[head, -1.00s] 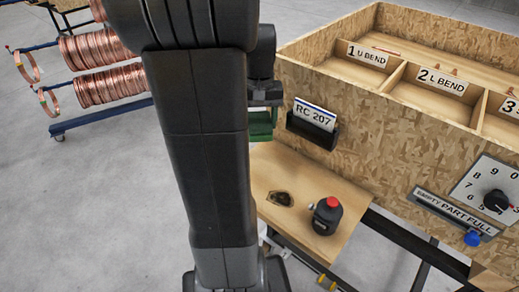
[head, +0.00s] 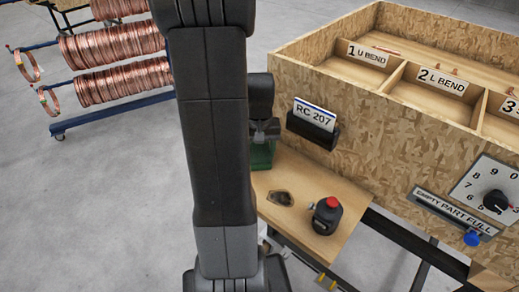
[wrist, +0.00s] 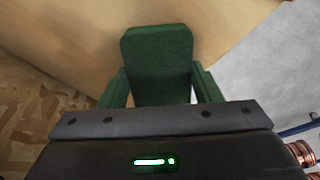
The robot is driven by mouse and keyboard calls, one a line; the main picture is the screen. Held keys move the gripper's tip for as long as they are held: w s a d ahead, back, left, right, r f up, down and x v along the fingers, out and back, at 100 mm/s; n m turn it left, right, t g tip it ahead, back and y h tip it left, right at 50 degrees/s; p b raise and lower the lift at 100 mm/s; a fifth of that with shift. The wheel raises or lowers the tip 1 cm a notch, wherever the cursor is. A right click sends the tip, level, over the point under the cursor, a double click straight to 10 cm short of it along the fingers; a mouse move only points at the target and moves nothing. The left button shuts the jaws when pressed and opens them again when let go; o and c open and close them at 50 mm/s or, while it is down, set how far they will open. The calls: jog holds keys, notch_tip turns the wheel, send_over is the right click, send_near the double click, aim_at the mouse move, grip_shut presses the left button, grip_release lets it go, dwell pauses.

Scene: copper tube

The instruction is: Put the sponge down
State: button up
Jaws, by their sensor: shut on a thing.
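My gripper (head: 264,133) is shut on the green sponge (head: 262,155), at the back left part of the wooden shelf (head: 312,178). My own arm hides part of this area in the head view. In the wrist view the sponge (wrist: 157,55) is a dark green block between the two green-looking fingers, with pale wood behind it. The sponge is low over the shelf, and I cannot tell whether it touches the wood.
A black bottle with a red top (head: 326,214) and a dark patch (head: 281,198) are on the shelf. The chipboard bin (head: 390,125) with a card holder (head: 313,125) rises behind. Copper coils (head: 112,50) hang on a blue rack at left.

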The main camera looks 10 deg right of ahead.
aim_at(260, 151)
jog(key=shift+f, duration=0.15)
jog(key=o, duration=0.9)
notch_tip(260, 151, up, 12)
jog(key=shift+r, duration=0.2)
jog(key=shift+f, duration=4.25)
